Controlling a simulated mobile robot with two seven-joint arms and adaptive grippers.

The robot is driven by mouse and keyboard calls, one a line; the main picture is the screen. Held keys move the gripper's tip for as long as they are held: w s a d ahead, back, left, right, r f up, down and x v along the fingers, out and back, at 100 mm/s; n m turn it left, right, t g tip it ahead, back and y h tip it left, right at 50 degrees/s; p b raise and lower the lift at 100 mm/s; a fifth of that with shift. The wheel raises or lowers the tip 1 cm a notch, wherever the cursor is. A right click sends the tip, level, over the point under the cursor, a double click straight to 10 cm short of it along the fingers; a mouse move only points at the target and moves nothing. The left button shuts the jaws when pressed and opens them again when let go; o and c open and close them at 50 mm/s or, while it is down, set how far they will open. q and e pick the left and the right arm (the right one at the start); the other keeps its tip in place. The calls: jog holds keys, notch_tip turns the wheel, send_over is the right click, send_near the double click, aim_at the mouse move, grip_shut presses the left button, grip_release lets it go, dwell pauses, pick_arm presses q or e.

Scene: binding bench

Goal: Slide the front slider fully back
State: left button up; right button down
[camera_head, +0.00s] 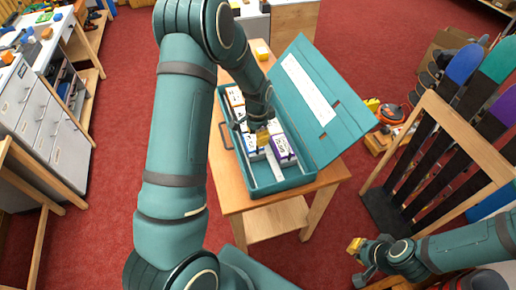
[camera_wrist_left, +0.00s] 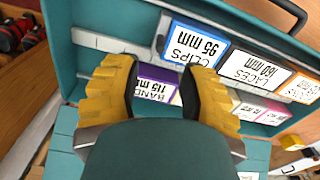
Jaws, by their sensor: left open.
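A teal box (camera_head: 272,188) stands on a wooden table with its lid (camera_head: 318,100) open to the right. It holds two rows of labelled packs, including a CLIPS pack (camera_wrist_left: 196,46) and a purple-edged BAND pack (camera_wrist_left: 152,88). In the left wrist view a grey slider plate (camera_wrist_left: 159,36) stands against the end of the CLIPS pack, on a pale rail (camera_wrist_left: 105,42). I cannot tell if this is the front slider. My left gripper (camera_head: 262,138) is open over the packs, yellow fingers apart (camera_wrist_left: 160,68). My right gripper (camera_head: 357,246) is away from the box, lower right.
The box's handle (camera_head: 224,136) is on its left side. The wooden table (camera_head: 232,196) has little bare room around the box. A wooden rack (camera_head: 440,110) with several boards stands at right, and a drawer bench (camera_head: 40,115) at left. Red floor lies between.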

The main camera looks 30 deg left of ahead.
aim_at(258, 154)
pick_arm(q)
notch_tip(258, 154, down, 8)
jog(key=shift+r, duration=0.15)
dwell(0.3)
grip_shut()
